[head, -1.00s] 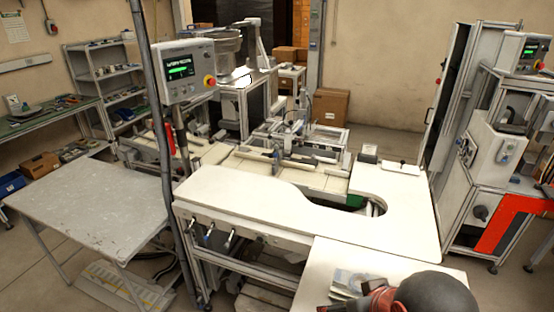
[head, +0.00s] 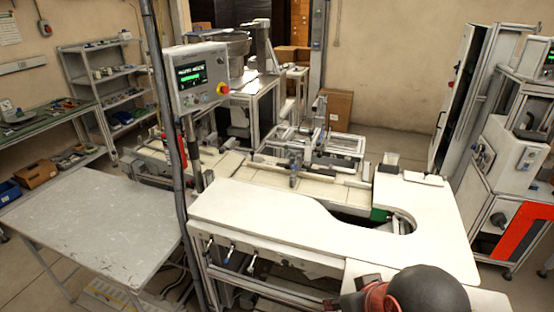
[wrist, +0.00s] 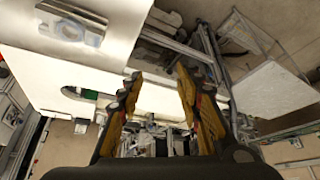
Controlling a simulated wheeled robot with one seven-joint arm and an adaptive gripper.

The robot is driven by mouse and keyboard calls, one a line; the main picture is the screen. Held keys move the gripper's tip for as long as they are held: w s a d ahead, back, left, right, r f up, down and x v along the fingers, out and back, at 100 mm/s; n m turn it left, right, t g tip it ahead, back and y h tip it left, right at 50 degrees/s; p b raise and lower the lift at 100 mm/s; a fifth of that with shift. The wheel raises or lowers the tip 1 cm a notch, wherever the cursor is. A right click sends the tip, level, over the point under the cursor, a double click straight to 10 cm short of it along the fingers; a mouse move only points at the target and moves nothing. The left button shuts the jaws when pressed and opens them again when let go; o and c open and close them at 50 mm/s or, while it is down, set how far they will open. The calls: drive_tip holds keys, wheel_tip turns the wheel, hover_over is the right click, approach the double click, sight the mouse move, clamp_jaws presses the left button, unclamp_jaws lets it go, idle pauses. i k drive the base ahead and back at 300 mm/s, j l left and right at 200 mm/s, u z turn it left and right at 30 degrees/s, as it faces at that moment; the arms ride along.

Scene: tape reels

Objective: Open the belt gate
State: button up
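The belt (head: 325,190) is a pale segmented conveyor behind the white worktop in the head view. I cannot tell for sure which part is the belt gate. My gripper (wrist: 158,72) shows in the wrist view with its two yellow-and-black fingers spread apart and nothing visible between them. It is apart from the belt fittings. In the head view only a dark rounded part of my arm shows at the bottom right, and the fingers are not seen there.
A white worktop (head: 300,222) with a curved cut-out lies in front of the belt. A control panel (head: 193,77) on a post stands at its left. A grey table (head: 95,213) is at the left. A white machine (head: 508,150) stands at the right. The floor behind is partly clear.

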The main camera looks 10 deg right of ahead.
sight(296, 170)
drive_tip(key=i+j, duration=0.8)
drive_tip(key=i+l+u, duration=0.15)
drive_tip(key=i, duration=0.25)
drive_tip(key=i+l+u, duration=0.1)
drive_tip(key=i, duration=0.25)
